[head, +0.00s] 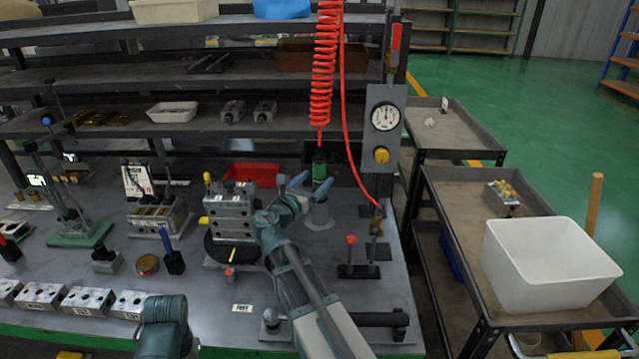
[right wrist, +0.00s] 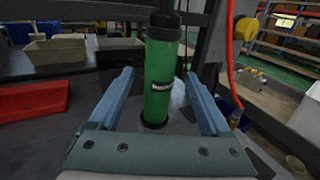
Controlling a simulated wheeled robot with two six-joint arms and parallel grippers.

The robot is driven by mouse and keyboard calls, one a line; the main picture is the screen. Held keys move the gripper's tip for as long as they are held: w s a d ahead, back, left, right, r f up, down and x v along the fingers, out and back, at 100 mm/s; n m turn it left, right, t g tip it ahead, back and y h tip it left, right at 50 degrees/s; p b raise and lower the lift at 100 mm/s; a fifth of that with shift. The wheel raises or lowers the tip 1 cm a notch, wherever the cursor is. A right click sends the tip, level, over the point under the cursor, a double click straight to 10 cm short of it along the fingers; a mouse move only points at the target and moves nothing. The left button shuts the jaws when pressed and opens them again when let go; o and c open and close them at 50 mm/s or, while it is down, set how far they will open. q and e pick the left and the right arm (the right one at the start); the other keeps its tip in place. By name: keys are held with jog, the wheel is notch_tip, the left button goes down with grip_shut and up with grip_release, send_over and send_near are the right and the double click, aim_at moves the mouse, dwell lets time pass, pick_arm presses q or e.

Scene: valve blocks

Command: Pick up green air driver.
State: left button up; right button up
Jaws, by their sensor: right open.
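In the right wrist view the green air driver (right wrist: 161,75) stands upright between my finger tips, with a black cap on top and a black lower end. My right gripper (head: 312,182) is open, with one finger on each side of the driver. In the right wrist view the blue fingers of my right gripper (right wrist: 160,100) show a gap to the driver on both sides. My left gripper is out of view; part of my left arm shows at the bottom.
A metal valve block (head: 231,212) sits on a round fixture left of my right gripper. A red tray (head: 252,174) lies behind it. A gauge panel (head: 384,128) stands right of the hose. A white bin (head: 550,262) is on the right cart.

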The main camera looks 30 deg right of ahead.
jog(key=shift+w+d, duration=0.2)
jog(key=shift+d, duration=0.15)
jog(key=x, duration=0.5)
jog(key=shift+w+f, duration=0.1)
grip_shut()
dwell(0.3)
